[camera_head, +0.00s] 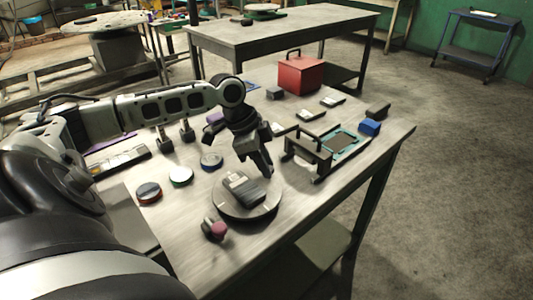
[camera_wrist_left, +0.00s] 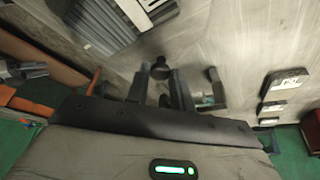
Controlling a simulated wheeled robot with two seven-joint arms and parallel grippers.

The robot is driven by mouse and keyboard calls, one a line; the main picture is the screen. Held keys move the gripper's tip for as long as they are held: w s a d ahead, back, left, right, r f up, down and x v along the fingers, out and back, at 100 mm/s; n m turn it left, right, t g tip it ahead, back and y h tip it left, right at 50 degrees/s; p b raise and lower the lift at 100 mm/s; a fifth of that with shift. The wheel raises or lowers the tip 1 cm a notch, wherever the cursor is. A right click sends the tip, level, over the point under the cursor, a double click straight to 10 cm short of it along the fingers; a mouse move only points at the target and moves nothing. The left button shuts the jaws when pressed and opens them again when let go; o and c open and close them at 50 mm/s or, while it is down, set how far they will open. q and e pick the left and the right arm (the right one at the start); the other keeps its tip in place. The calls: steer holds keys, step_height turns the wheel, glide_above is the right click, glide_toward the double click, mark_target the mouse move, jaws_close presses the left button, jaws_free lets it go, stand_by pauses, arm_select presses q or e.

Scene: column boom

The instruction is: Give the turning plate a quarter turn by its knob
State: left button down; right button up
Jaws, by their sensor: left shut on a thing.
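The turning plate (camera_head: 233,209) is a round grey disc on the table, in the lower middle of the head view. A dark grey ribbed block (camera_head: 243,187) sits on it and also shows at the top of the wrist view (camera_wrist_left: 98,26). My left gripper (camera_head: 267,172) reaches down to the plate's far right side. In the left wrist view its two fingers (camera_wrist_left: 160,80) are shut on a dark round knob (camera_wrist_left: 160,67). The knob is hidden behind the fingers in the head view. My right gripper is not in view.
Round pucks (camera_head: 181,176) lie left of the plate, and a pink-ended piece (camera_head: 216,229) lies in front. A dark bracket (camera_head: 308,153) and a teal-framed panel (camera_head: 341,141) stand to the right. A red box (camera_head: 300,75) is at the back. The table's front right edge is clear.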

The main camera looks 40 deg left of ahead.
arm_select(q)
steer(key=shift+a, duration=0.1)
steer(key=c, duration=1.2)
jaws_free()
steer(key=shift+r, duration=0.1)
steer(key=shift+r, duration=0.15)
steer(key=b+v, duration=0.1)
steer(key=v, duration=1.4)
steer(key=shift+s+r, duration=0.2)
steer(key=shift+r, duration=0.1)
